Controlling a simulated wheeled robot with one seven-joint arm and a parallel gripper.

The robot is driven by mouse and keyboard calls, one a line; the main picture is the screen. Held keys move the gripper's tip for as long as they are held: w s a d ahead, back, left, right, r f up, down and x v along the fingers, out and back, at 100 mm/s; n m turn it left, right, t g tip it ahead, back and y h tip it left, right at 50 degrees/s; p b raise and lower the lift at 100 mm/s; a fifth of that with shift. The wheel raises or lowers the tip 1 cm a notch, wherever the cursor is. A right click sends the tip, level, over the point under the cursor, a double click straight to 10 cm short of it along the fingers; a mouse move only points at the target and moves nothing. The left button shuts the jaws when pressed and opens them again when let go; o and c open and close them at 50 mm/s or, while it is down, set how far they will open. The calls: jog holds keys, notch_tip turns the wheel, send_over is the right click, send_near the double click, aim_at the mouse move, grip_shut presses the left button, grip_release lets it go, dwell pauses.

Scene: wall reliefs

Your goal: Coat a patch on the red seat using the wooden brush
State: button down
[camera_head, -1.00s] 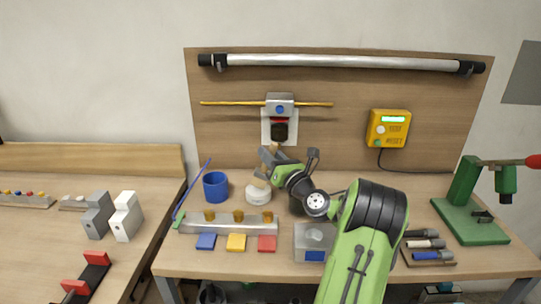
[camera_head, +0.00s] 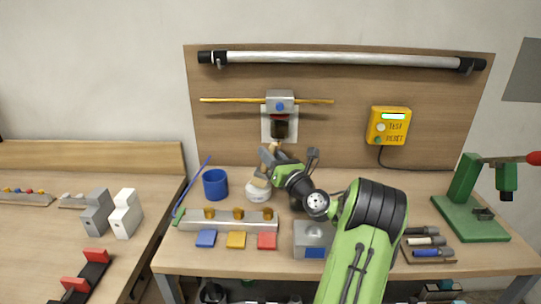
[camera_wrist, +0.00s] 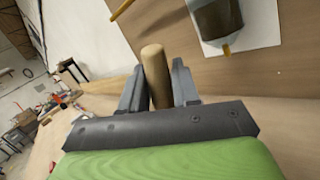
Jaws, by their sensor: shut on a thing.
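My gripper (camera_head: 268,161) is shut on the wooden brush. The brush's round wooden handle (camera_wrist: 155,75) stands between the two grey fingers in the wrist view. In the head view its pale lower part (camera_head: 260,180) points down at the white jar (camera_head: 263,194). Its tip is at or in the jar mouth; I cannot tell how deep. A red square (camera_head: 267,240) lies in front of the right end of the grey rail (camera_head: 228,226), right of a yellow square (camera_head: 236,240) and a blue one (camera_head: 206,238). No separate coating is discernible on the red square.
A blue cup (camera_head: 215,185) stands left of the jar. Several brass pieces sit on the rail. A grey box (camera_head: 314,240) stands right of the red square. A wall unit with an orange rod (camera_head: 230,100) hangs above my gripper. A green press (camera_head: 470,215) stands far right.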

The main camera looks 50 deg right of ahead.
notch_tip(320, 180, up, 7)
jog(key=p, duration=0.8)
jog(key=shift+r+p, duration=0.15)
jog(key=shift+p, duration=0.25)
jog(key=shift+f, duration=0.25)
dwell(0.3)
